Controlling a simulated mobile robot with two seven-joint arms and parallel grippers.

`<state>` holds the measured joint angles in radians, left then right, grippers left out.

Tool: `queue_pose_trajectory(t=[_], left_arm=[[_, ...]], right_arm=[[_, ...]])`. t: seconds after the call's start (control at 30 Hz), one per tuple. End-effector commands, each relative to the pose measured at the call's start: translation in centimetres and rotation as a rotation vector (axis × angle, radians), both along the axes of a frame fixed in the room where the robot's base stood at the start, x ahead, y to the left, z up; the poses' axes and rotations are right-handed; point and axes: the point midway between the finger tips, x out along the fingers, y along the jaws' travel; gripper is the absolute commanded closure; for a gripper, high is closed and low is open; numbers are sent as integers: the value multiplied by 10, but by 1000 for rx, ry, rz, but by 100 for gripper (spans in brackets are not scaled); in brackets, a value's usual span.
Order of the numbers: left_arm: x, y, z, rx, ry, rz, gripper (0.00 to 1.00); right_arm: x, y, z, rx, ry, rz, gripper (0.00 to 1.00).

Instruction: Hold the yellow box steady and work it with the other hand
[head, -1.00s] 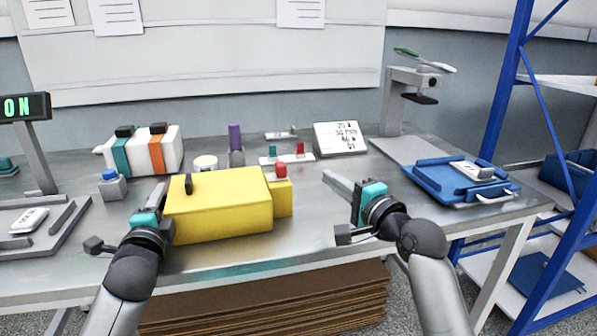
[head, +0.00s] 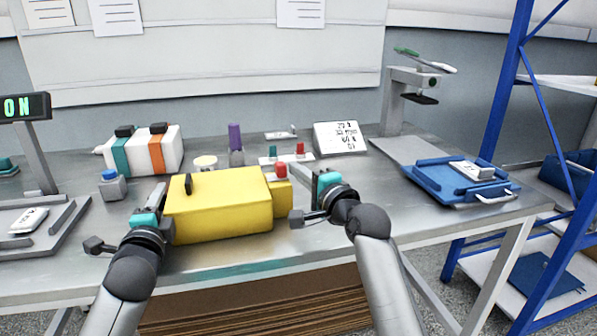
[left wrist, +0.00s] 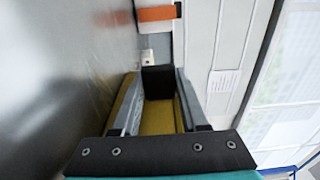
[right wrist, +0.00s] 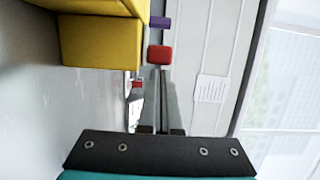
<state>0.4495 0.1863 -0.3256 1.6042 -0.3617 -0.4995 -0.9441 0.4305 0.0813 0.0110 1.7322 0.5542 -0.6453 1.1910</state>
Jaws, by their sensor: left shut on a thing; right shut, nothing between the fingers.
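The yellow box (head: 220,210) stands on the steel bench, with a black upright piece (head: 188,184) on top and a smaller yellow block (head: 283,193) at its right end carrying a red button (head: 281,169). My left gripper (head: 163,190) is shut on the box at its left end. In the left wrist view a black block (left wrist: 157,80) and yellow surface show between its fingers. My right gripper (head: 301,182) is shut and empty, just right of the yellow block. In the right wrist view its fingertips are close to the red button (right wrist: 160,55); contact cannot be told.
Behind the box are a white case with teal and orange bands (head: 145,151), a purple-topped cylinder (head: 236,143) and a white sign (head: 340,138). A blue tray (head: 430,178) lies at right. Bench between right gripper and tray is clear.

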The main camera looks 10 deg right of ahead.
Motion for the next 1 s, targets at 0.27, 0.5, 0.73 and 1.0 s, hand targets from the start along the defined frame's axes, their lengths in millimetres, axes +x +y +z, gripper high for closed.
queue_pose_trajectory(t=[0.27, 0.5, 0.73, 1.0], left_arm=[[0, -1, 2, -3, -5, -2, 100], [0, -1, 2, -3, -5, -2, 100], [0, -1, 2, -2, -5, -2, 100], [0, -1, 2, -2, -5, -2, 100]], right_arm=[[0, 8, 0, 1, 0, 1, 100], [-1, 28, 0, 1, 0, 0, 100], [-1, 28, 0, 0, 0, 1, 100], [0, 12, 0, -3, 1, -2, 100]])
